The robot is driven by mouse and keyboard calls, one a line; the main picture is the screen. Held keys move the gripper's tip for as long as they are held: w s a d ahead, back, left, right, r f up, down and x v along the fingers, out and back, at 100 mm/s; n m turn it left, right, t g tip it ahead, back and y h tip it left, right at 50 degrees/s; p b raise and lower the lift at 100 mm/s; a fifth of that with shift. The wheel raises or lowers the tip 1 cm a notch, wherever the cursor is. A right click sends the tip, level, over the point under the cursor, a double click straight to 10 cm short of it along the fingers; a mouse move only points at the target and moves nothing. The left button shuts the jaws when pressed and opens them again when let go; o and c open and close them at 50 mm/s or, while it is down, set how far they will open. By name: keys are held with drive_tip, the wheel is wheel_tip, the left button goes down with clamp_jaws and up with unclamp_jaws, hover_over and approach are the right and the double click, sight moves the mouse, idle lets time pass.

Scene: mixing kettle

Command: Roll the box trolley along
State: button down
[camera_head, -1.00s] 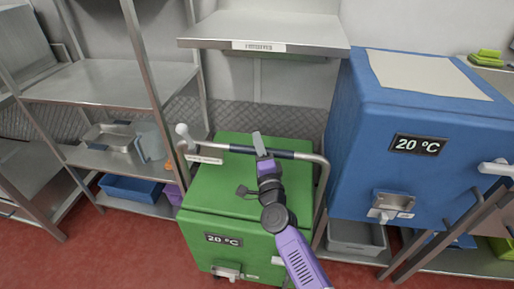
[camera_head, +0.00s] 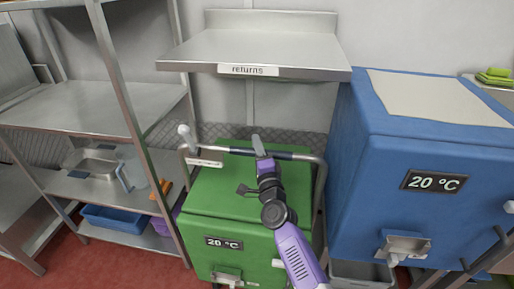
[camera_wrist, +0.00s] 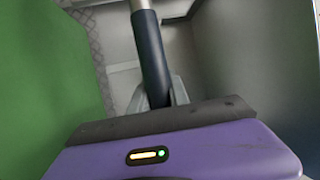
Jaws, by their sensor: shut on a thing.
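The box trolley carries a green box (camera_head: 215,205) marked 20 °C, with a metal push handle (camera_head: 314,160) across its far top side. My gripper (camera_head: 259,150) is shut on the dark grip section of that handle, above the green box. In the wrist view the dark grip bar (camera_wrist: 150,58) runs down between my jaws, and the green box (camera_wrist: 45,70) fills the left side. The trolley's wheels are hidden below the picture.
A steel shelf labelled returns (camera_head: 262,50) is on the wall just behind the trolley. A large blue box (camera_head: 425,160) stands close on the right. A steel rack (camera_head: 100,100) with a blue bin (camera_head: 115,219) stands on the left. Red floor (camera_head: 85,262) shows at lower left.

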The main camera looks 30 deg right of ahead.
drive_tip(key=shift+d, duration=0.15)
drive_tip(key=c, duration=1.3)
unclamp_jaws()
drive_tip(key=shift+w, duration=0.1)
drive_tip(key=shift+o, duration=0.2)
drive_tip(key=p+v, duration=0.1)
drive_tip(key=v, duration=0.7)
drive_tip(key=shift+p, duration=0.35)
drive_tip(key=shift+f, duration=0.15)
